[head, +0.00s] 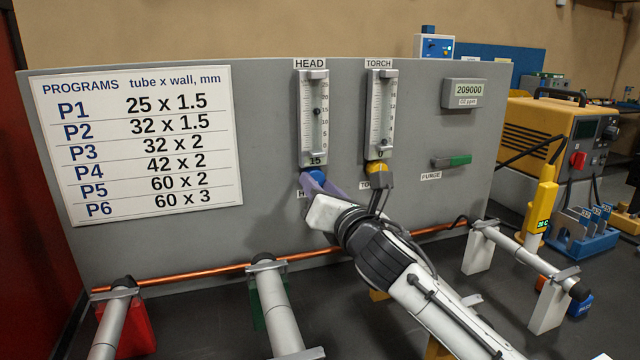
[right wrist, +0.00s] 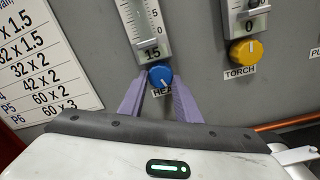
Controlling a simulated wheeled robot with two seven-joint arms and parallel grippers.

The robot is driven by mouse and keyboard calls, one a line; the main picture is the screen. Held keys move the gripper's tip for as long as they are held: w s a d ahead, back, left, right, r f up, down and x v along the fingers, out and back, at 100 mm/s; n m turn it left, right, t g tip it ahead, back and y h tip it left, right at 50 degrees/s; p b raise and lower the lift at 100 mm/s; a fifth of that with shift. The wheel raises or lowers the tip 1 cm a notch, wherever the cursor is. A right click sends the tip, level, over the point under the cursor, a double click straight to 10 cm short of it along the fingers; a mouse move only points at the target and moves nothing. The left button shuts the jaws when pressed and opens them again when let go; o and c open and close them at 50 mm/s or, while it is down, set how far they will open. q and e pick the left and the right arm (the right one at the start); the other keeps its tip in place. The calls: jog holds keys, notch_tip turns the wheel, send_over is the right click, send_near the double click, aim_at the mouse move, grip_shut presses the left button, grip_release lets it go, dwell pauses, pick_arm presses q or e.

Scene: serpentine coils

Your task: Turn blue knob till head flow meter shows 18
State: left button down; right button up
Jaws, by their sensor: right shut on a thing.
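The blue knob (right wrist: 160,76) sits on the grey panel under the head flow meter (head: 314,120), with its label below it. The meter's small display reads 15, and a dark float shows in its tube. My right gripper (right wrist: 160,84) is shut on the blue knob, with one purple finger on each side of it. In the head view the right gripper (head: 318,184) covers most of the knob. My left gripper is not in view.
The torch flow meter (head: 380,115) reads 0 above a yellow knob (right wrist: 246,52), close right of my gripper. A program chart (head: 140,140), an oxygen display (head: 464,92) and a green purge switch (head: 452,161) are on the panel. A copper tube (head: 200,271) runs below.

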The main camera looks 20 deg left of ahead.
dwell(0.4)
jog(key=o, duration=1.1)
jog(key=shift+c, duration=0.2)
jog(key=shift+s+d, duration=0.1)
jog(key=v, duration=1)
